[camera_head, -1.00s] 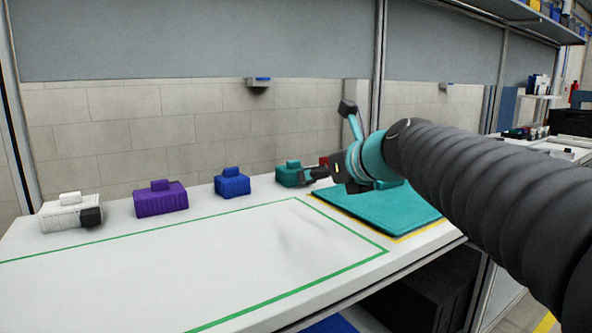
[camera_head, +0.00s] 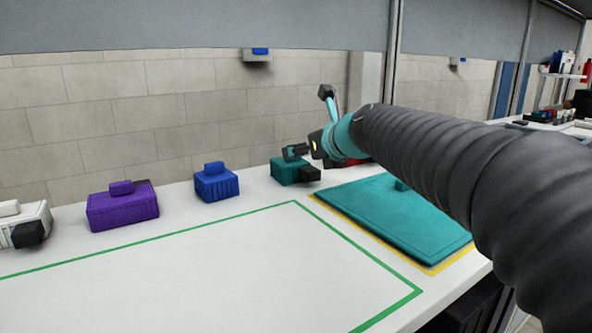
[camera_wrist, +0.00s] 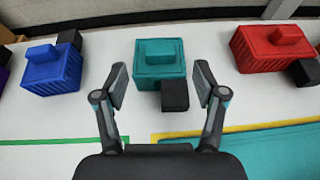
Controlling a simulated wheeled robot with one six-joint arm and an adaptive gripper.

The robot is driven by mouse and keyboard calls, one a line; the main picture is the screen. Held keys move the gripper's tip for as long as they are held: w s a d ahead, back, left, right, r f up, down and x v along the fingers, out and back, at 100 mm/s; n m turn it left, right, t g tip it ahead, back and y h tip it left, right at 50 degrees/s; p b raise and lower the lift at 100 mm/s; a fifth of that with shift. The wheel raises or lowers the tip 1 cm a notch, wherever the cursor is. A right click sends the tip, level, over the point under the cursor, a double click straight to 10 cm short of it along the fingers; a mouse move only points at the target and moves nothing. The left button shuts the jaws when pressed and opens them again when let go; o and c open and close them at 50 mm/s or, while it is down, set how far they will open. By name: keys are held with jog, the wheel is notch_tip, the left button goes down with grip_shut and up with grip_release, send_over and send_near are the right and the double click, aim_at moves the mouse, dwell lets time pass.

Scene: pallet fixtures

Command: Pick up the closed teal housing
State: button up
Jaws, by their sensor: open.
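The teal housing (camera_wrist: 160,66) stands upright on the white table in the wrist view, with a raised block on top and a black block (camera_wrist: 175,95) at its near side. In the head view the teal housing (camera_head: 285,173) is at the back of the table, partly hidden by my gripper (camera_head: 298,150). In the wrist view my gripper (camera_wrist: 160,85) is open, its two fingers apart on the left and right of the housing. Whether the fingers touch it or are level with it I cannot tell.
A blue housing (camera_wrist: 52,70) stands to the left and a red housing (camera_wrist: 273,48) to the right. Purple (camera_head: 124,209) and white (camera_head: 28,223) housings stand farther left. The green-outlined area is clear.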

jog(key=shift+x, duration=3.25)
jog(key=shift+r, duration=0.15)
grip_shut()
jog(key=shift+r, duration=0.1)
jog(key=shift+r, duration=0.55)
jog(key=r, duration=0.1)
jog(key=r+p, duration=0.2)
jog(key=shift+w+d+r, duration=0.2)
jog(key=shift+w+r, duration=0.05)
jog(key=w+d+r, duration=0.6)
jog(key=w+d, duration=0.1)
jog(key=w, duration=0.1)
jog(key=shift+w+d, duration=0.15)
jog(key=shift+d, duration=0.05)
